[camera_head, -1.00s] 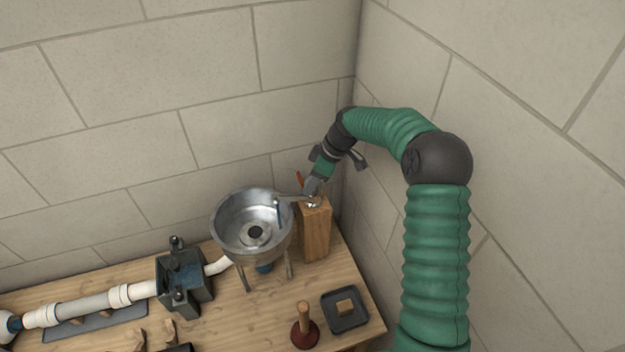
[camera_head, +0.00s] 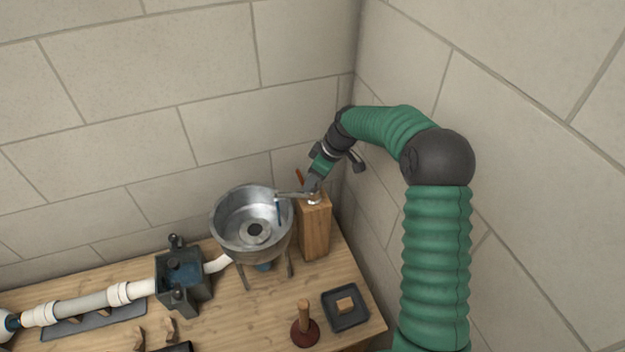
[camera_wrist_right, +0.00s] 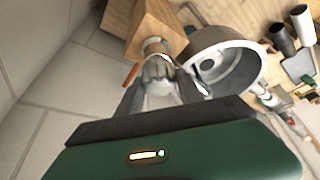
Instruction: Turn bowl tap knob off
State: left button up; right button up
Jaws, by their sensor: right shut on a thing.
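The bowl (camera_head: 228,232) is a round metal basin on legs, also in the wrist view (camera_wrist_right: 243,70). A wooden block (camera_head: 316,232) stands at its right and carries the tap, whose spout (camera_head: 287,195) reaches over the bowl. A thin blue streak shows under the spout. My right gripper (camera_head: 311,187) is at the top of the block. In the wrist view its fingers (camera_wrist_right: 160,88) are shut around the metallic tap knob (camera_wrist_right: 157,70), which they partly hide. A red-orange piece (camera_head: 300,176) sticks out beside the knob. My left gripper is not in view.
A plunger (camera_head: 304,330) and a dark square tray (camera_head: 345,322) lie at the front right of the wooden bench. A dark box (camera_head: 184,278) with white pipes stands left of the bowl. Walls close in behind and at the right.

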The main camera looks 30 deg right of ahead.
jog(key=m+h+b, duration=0.1)
jog(key=m, duration=0.2)
jog(key=shift+w+m+t, duration=0.15)
jog(key=shift+m+t, duration=0.15)
jog(key=shift+t, duration=0.1)
jog(key=m, duration=0.1)
jog(key=m+h, duration=0.1)
jog(key=m, duration=0.1)
jog(key=shift+r+m+h+b, duration=0.2)
jog(key=shift+m+h+b, duration=0.1)
jog(key=shift+b, duration=0.05)
jog(key=m+h, duration=0.1)
jog(key=m, duration=0.2)
jog(key=shift+w+r+m+p, duration=0.1)
jog(key=shift+m+p, duration=0.2)
jog(key=m+h, duration=0.1)
jog(key=m, duration=0.1)
jog(key=m+g+h+p, duration=0.1)
jog(key=m, duration=0.2)
jog(key=shift+d, duration=0.1)
jog(key=o, duration=1.1)
jog(key=shift+o, duration=1.4)
jog(key=shift+f, duration=0.25)
